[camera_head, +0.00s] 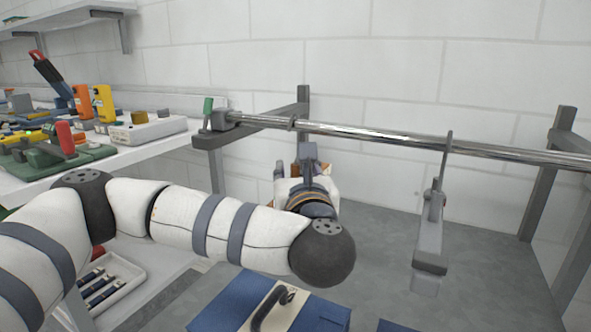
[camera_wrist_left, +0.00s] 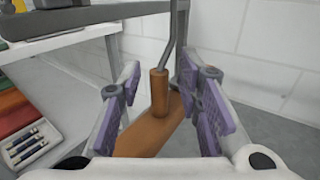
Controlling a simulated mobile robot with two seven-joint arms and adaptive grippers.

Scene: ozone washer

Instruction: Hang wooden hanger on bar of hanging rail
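The bar of the hanging rail (camera_head: 385,135) runs across the head view, held by dark grey brackets. The wooden hanger (camera_wrist_left: 150,137) is orange-brown, with a round wooden neck and a grey metal hook (camera_wrist_left: 172,45) rising out of the top of the left wrist view. In the head view, only a small brown part (camera_head: 297,170) shows behind my left gripper (camera_head: 308,165). A grey loop sits on the bar just above; I cannot tell surely that it is the hanger's hook. In the wrist view, my left gripper (camera_wrist_left: 165,100) is open, its purple pads apart on either side of the neck.
A grey clip-like hanger (camera_head: 432,230) hangs from the bar at the right. A blue case (camera_head: 235,305) with a dark handle is at the front. A cluttered white shelf (camera_head: 100,165) is at the left. Grey surface (camera_head: 485,255) is clear at the right.

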